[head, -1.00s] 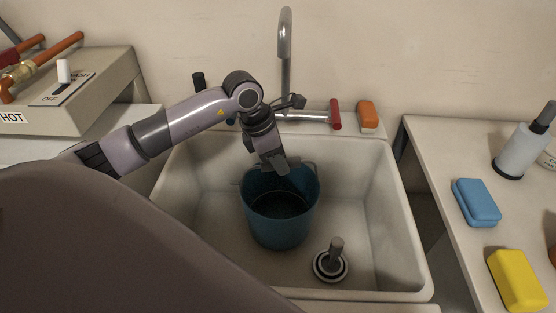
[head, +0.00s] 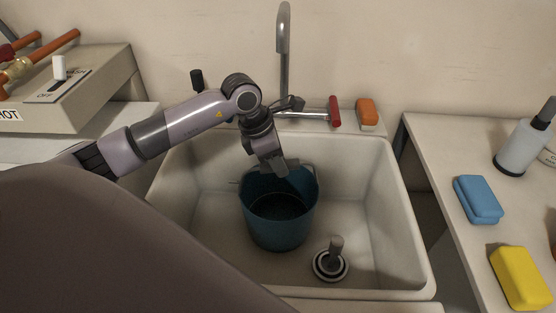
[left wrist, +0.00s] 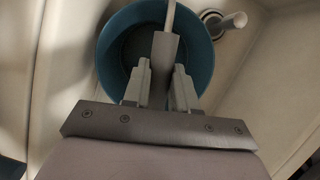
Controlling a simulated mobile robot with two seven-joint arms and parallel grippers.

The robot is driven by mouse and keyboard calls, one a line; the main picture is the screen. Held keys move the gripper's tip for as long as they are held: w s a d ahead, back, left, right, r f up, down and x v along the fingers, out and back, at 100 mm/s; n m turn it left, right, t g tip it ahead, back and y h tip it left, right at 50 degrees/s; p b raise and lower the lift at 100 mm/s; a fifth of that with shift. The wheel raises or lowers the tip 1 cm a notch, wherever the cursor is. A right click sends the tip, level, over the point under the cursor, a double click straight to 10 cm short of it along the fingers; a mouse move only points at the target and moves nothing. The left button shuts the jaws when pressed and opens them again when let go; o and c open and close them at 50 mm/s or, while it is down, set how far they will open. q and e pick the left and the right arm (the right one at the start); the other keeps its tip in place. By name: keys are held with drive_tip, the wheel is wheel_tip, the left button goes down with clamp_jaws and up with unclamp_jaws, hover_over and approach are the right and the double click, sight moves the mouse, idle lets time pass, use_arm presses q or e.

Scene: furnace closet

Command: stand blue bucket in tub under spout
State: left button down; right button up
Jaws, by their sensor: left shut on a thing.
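The blue bucket (head: 281,222) is upright inside the white tub (head: 368,215), toward its middle. It also shows in the left wrist view (left wrist: 117,72). My left gripper (head: 277,172) is over the bucket's rim at the back. In the left wrist view the left gripper (left wrist: 160,88) is shut on the bucket's handle, a pale bar running up between the fingers. The spout (head: 283,30) rises behind the tub, above and behind the bucket. I cannot tell whether the bucket's base touches the tub floor. My right gripper is not in view.
A drain plug with an upright post (head: 332,261) stands in the tub, right of the bucket. A red-handled tap (head: 334,111) and an orange sponge (head: 367,112) are on the back ledge. Blue (head: 478,199) and yellow sponges (head: 520,277) and a bottle (head: 524,143) occupy the right counter.

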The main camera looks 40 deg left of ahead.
use_arm(q)
drive_tip(key=shift+f, duration=0.25)
drive_tip(key=c, duration=0.8)
unclamp_jaws()
drive_tip(key=shift+r, duration=0.1)
drive_tip(key=v, duration=0.6)
drive_tip(key=shift+s+a+r+b, duration=0.1)
drive_tip(key=shift+a+r+b, duration=0.05)
drive_tip(key=shift+r+b, duration=0.2)
drive_tip(key=shift+s+r, duration=0.1)
drive_tip(key=shift+r, duration=0.1)
drive_tip(key=shift+f, duration=0.1)
